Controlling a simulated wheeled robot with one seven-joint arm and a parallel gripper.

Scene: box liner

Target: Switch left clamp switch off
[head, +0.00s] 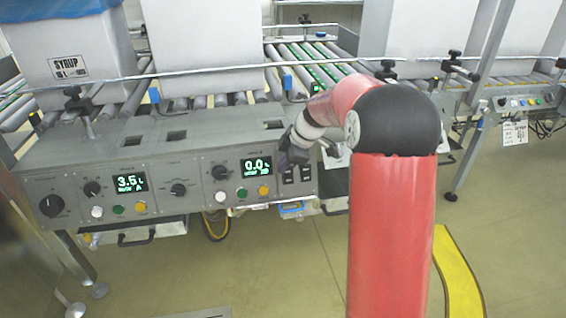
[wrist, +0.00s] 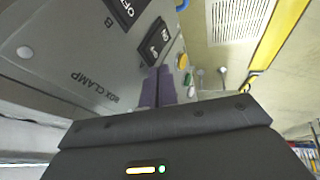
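Two dark rocker switches sit at the right end of the grey control panel. The left clamp switch (head: 288,177) is also the nearer one in the wrist view (wrist: 155,42), where its marking is hard to read. The right switch (head: 305,173), beside the letter B, shows OFF in the wrist view (wrist: 125,12). My gripper (head: 287,160) is in front of the panel, just above the left switch. In the wrist view its purple fingers (wrist: 158,72) are together with nothing between them. Their tips are close to the left switch; I cannot tell whether they touch.
The panel (head: 160,165) also carries knobs, coloured buttons and two green displays, reading about 3.5 and 0.0. A box marked SYRUP (head: 72,68) and other pale boxes stand on the roller conveyor behind a rail. Open floor (head: 290,260) lies in front.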

